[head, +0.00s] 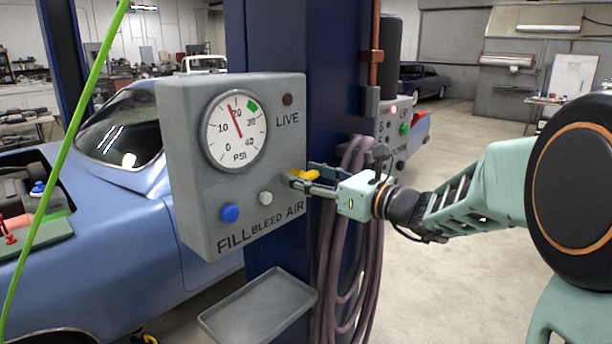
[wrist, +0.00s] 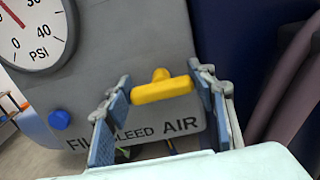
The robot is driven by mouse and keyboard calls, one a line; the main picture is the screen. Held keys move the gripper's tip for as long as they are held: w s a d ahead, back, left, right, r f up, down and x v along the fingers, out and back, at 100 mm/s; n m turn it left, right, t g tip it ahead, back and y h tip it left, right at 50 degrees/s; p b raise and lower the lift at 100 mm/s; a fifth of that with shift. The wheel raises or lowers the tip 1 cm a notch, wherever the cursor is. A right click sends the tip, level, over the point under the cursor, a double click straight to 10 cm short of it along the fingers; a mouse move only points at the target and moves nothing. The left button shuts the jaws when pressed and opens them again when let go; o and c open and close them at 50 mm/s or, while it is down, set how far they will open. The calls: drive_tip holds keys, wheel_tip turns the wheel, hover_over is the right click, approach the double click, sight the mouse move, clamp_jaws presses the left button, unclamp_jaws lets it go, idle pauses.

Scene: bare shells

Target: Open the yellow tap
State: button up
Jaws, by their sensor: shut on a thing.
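The yellow tap (head: 304,174) sits on the right part of the front face of a grey gauge box (head: 180,150), above the word AIR. In the wrist view its bar-shaped handle (wrist: 162,90) lies nearly level, tilted slightly up to the right, with a short stem behind it. My gripper (head: 300,182) reaches in from the right. Its two blue-padded fingers (wrist: 163,84) stand at either end of the handle and are shut on it. In the head view the fingers partly hide the tap.
The box carries a PSI dial (head: 235,131), a dark LIVE lamp (head: 287,99), a blue FILL button (head: 230,213) and a pale BLEED button (head: 265,198). A purple hose (head: 330,270) hangs beside my gripper on the blue post. A grey tray (head: 258,305) sits below.

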drive_tip(key=shift+f+b, duration=0.15)
drive_tip(key=shift+b, duration=0.35)
drive_tip(key=shift+f+n+b, duration=0.1)
drive_tip(key=shift+n+b, duration=0.3)
drive_tip(key=n+b, duration=0.1)
drive_tip(key=b, duration=0.1)
drive_tip(key=n+b, duration=0.2)
drive_tip(key=b, duration=0.1)
drive_tip(key=shift+s+f, duration=0.1)
drive_tip(key=shift+f, duration=0.1)
drive_tip(key=n+b, duration=0.4)
drive_tip(key=b, duration=0.3)
drive_tip(key=shift+a+n, duration=0.1)
drive_tip(key=shift+n, duration=0.2)
drive_tip(key=n+b, duration=0.3)
drive_tip(key=b, duration=0.2)
drive_tip(key=shift+s+f+n+b, duration=0.1)
drive_tip(key=shift+n+b, duration=0.2)
drive_tip(key=n+b, duration=0.3)
drive_tip(key=b, duration=0.1)
drive_tip(key=n+b, duration=0.2)
drive_tip(key=b, duration=0.1)
drive_tip(key=shift+n, duration=0.4)
drive_tip(key=shift+r, duration=0.2)
